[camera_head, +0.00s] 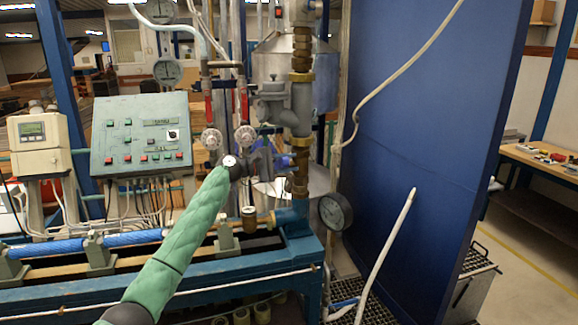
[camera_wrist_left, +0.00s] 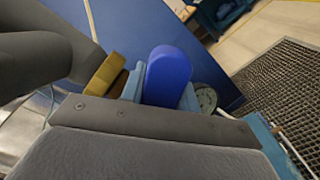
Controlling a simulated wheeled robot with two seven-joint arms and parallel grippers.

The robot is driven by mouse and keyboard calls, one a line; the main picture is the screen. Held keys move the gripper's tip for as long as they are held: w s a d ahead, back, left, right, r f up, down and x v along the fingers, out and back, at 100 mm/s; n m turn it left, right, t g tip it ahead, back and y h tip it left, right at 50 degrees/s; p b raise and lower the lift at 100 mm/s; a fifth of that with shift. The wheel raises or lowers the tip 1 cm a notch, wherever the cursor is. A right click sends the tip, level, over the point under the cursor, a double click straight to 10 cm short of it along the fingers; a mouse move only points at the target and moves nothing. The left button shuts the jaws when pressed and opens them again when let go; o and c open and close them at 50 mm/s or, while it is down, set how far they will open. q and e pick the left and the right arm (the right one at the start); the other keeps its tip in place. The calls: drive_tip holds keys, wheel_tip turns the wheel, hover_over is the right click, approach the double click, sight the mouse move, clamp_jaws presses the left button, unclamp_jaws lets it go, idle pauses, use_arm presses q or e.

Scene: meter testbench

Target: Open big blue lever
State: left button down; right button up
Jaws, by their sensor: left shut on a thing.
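The big blue lever (camera_head: 285,161) is on the brass and grey pipework at the centre of the head view, partly hidden by my left gripper. In the left wrist view its rounded blue end (camera_wrist_left: 168,76) sticks up beyond the grey gripper part, beside a brass fitting (camera_wrist_left: 106,74). My left gripper (camera_head: 268,160) reaches the lever from the left and is shut on it. The fingertips are small and dark in the head view, so the exact contact is hard to see. My right gripper is in neither view.
A green control panel (camera_head: 140,135) and a beige meter (camera_head: 39,146) stand to the left. A round gauge (camera_head: 335,211) is below right of the lever. A large blue panel (camera_head: 430,150) bounds the right side. Pale hoses (camera_head: 386,258) hang in front of it.

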sight(279, 160)
use_arm(q)
drive_tip(key=shift+w+a+r+n+p, duration=0.1)
drive_tip(key=shift+w+r+n+p, duration=0.2)
drive_tip(key=shift+r+n, duration=0.3)
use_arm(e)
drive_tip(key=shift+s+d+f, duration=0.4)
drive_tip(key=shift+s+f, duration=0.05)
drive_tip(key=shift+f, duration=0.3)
use_arm(q)
drive_tip(key=shift+f, duration=0.1)
drive_tip(key=c, duration=1)
unclamp_jaws()
drive_tip(key=shift+c, duration=0.2)
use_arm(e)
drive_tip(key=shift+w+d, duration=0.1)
use_arm(q)
drive_tip(key=shift+a+f, duration=0.1)
drive_tip(key=shift+a, duration=0.05)
drive_tip(key=shift+s+a+b, duration=0.1)
drive_tip(key=shift+a+b, duration=0.2)
drive_tip(key=b+v, duration=0.2)
drive_tip(key=v, duration=0.3)
drive_tip(key=shift+b+v, duration=0.5)
drive_tip(key=shift+v, duration=0.45)
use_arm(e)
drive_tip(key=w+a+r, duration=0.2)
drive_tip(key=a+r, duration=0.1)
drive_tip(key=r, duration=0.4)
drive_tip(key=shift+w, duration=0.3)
